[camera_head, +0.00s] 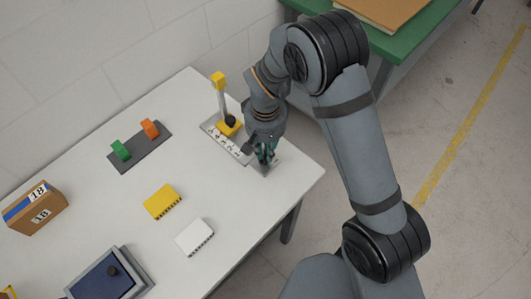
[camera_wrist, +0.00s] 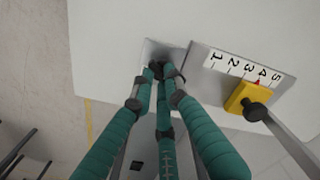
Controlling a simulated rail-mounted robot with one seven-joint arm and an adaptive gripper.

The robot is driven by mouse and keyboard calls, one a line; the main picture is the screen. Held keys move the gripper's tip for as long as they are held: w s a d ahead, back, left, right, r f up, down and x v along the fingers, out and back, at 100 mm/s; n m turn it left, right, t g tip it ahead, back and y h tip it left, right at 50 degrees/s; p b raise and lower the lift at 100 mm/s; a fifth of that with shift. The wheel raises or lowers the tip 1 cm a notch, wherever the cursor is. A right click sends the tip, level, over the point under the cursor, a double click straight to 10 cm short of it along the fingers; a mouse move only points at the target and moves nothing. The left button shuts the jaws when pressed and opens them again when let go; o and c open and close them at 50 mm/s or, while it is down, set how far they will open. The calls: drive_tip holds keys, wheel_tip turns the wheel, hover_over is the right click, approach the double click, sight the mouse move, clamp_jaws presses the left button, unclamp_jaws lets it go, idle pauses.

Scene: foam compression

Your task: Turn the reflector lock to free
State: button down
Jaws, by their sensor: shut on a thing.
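My gripper (camera_head: 266,154) points down at the right corner of the white table. In the wrist view its teal fingers (camera_wrist: 163,72) come together over a small grey plate (camera_wrist: 163,47). They are shut on a small part there, apparently the reflector lock, which they mostly hide. I cannot read its setting or any marking. Beside it is a grey base with a scale numbered 1 to 5 (camera_wrist: 237,66). A yellow block (camera_wrist: 240,97) with a black knob (camera_wrist: 257,111) and a post sits on that base. A red pointer is near the 4.
On the white table (camera_head: 110,205) are a dark plate with green (camera_head: 120,150) and orange (camera_head: 150,128) blocks, a yellow block (camera_head: 162,201), a white block (camera_head: 194,237), a cardboard box (camera_head: 36,207) and a blue-topped device (camera_head: 103,279). The post with a yellow top (camera_head: 218,80) stands close to my arm.

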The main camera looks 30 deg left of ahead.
sight(265, 155)
drive_tip(key=n+b, duration=0.1)
drive_tip(key=n, duration=0.5)
drive_tip(key=shift+a, duration=0.15)
idle(0.5)
drive_tip(key=c, duration=1.8)
unclamp_jaws()
drive_tip(key=shift+o, duration=0.4)
drive_tip(key=shift+r, duration=0.1)
wheel_tip(265, 155, up, 12)
